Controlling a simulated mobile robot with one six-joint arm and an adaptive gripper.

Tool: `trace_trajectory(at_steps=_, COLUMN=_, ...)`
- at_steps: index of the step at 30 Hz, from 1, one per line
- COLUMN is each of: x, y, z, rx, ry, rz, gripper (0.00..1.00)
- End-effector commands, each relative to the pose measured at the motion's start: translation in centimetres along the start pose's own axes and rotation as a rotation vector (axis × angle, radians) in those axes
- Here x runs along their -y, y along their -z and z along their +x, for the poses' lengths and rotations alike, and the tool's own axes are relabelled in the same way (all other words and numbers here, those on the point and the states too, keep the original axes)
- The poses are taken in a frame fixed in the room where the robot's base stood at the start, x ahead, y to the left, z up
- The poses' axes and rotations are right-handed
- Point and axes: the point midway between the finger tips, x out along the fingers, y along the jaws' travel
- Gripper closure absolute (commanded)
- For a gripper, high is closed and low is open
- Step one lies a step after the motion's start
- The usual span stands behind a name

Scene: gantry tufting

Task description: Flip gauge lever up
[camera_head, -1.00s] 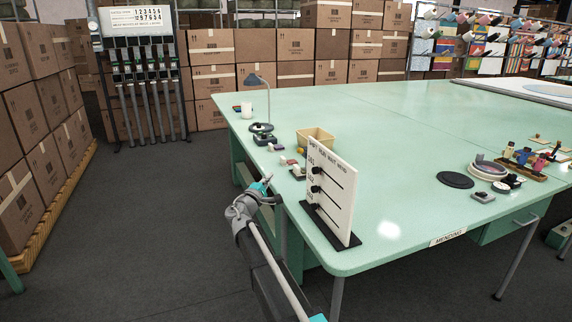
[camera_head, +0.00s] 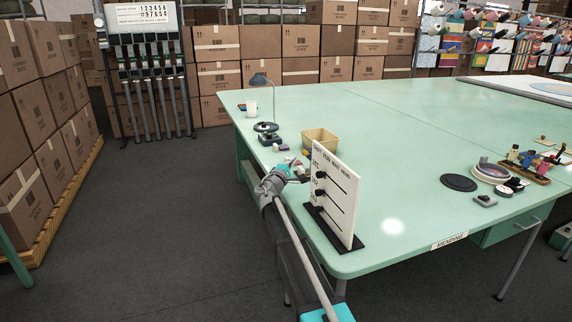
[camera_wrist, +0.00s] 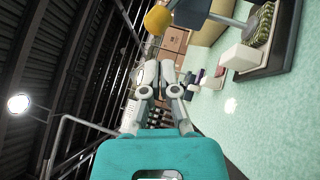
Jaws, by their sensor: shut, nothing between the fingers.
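The gauge shows in the wrist view as a dark base (camera_wrist: 285,45) on the green table, with a white block (camera_wrist: 238,57) and a green patterned strip. A grey bar (camera_wrist: 228,20) reaches from it toward a yellow knob (camera_wrist: 158,20) at the top edge; this looks like the lever. The bar is partly cut off by the frame. In the head view my arm largely hides the gauge. My gripper (camera_head: 287,170) is shut and empty near the table's left edge, beside the gauge. Its closed fingers also show in the wrist view (camera_wrist: 160,80), apart from the knob.
A white slider board (camera_head: 336,195) stands upright close to the right of my gripper.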

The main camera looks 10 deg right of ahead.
Motion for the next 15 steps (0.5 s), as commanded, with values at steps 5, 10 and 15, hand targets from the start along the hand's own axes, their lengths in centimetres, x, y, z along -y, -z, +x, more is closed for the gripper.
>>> trace_trajectory(at_steps=5, x=-0.08, y=-1.08, z=1.05, rx=-0.001, ry=0.0, rz=0.0, gripper=1.0)
trace_trajectory(at_steps=10, x=0.0, y=-1.39, z=1.36, rx=0.0, ry=0.0, rz=-0.001, gripper=1.0)
trace_trajectory(at_steps=15, x=0.04, y=-1.43, z=1.38, rx=0.0, ry=0.0, rz=-0.001, gripper=1.0)
